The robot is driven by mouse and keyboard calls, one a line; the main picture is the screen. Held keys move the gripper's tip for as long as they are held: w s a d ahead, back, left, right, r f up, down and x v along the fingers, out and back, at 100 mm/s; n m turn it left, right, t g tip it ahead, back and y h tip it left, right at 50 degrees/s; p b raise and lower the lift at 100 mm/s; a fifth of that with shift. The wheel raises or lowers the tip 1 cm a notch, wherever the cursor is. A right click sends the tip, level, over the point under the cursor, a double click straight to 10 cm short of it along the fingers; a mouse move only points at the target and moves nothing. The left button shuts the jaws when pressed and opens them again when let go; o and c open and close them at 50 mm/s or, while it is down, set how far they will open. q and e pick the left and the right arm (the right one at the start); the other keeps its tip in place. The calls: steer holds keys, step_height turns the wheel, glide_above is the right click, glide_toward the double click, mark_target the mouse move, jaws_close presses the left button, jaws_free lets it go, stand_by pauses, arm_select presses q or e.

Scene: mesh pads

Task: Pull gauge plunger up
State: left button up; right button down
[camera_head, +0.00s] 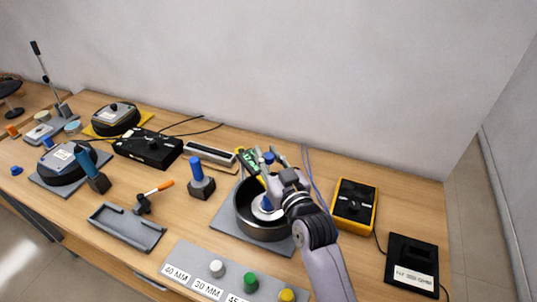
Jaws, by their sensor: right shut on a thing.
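The gauge stands at the right middle of the bench: a dark round bowl-like body (242,214) on a grey mesh pad (223,216), with a pale disc inside. Its upright blue plunger (268,158) shows above my right gripper (270,184), and some blue shows below it over the disc. My right gripper reaches in from the lower right and is shut on the plunger. The fingers hide the plunger's middle, and my forearm covers the bowl's right side. My left gripper is not in view.
A yellow meter (354,205) and a black box (412,262) stand to the right. A grey block with coloured knobs (233,280) lies in front. A blue-handled block (199,180), an orange-tipped lever (155,193) and a grey tray (126,228) stand left. The wall is behind.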

steer(key=shift+r, duration=0.35)
steer(key=c, duration=1.7)
jaws_free()
steer(key=o, duration=0.4)
steer(key=shift+f, duration=0.1)
steer(key=shift+c, duration=0.2)
steer(key=v, duration=1.2)
steer(key=shift+f, duration=0.15)
